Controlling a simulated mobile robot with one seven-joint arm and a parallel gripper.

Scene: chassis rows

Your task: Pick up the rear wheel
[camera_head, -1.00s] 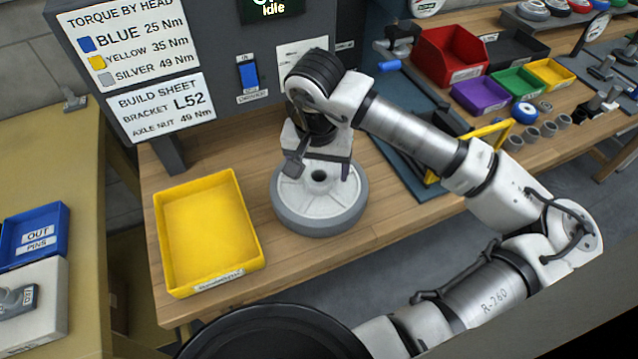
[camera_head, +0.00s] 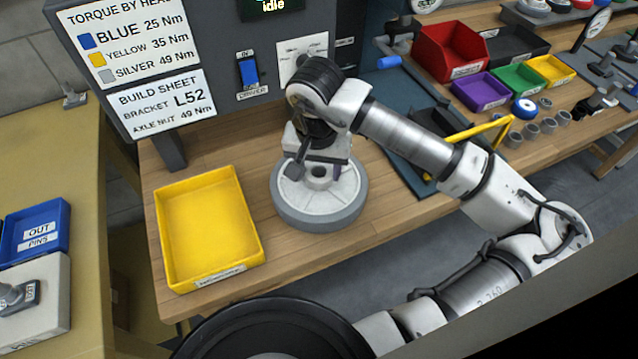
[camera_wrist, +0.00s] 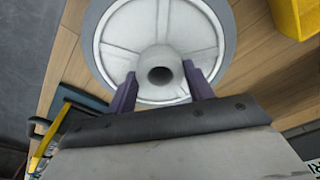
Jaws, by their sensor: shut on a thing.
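The rear wheel (camera_head: 320,205) is a grey-rimmed disc with a white ribbed face and a raised hub with a dark bore. It lies flat and appears to rest on the wooden bench. My gripper (camera_head: 317,173) is above its centre, pointing down, with its fingers on either side of the hub and shut on it. In the wrist view the wheel (camera_wrist: 122,50) fills the upper middle, and the two purple fingers of my gripper (camera_wrist: 160,82) flank the hub. The lower part of the wheel's face is hidden there behind my gripper.
A yellow tray (camera_head: 208,225), empty, stands left of the wheel. The grey panel (camera_head: 215,125) with signs rises behind. A blue-grey mat (camera_head: 395,150) and a yellow-handled item (camera_head: 482,128) lie to the right. Red (camera_head: 450,48), purple (camera_head: 480,92) and other bins stand further right.

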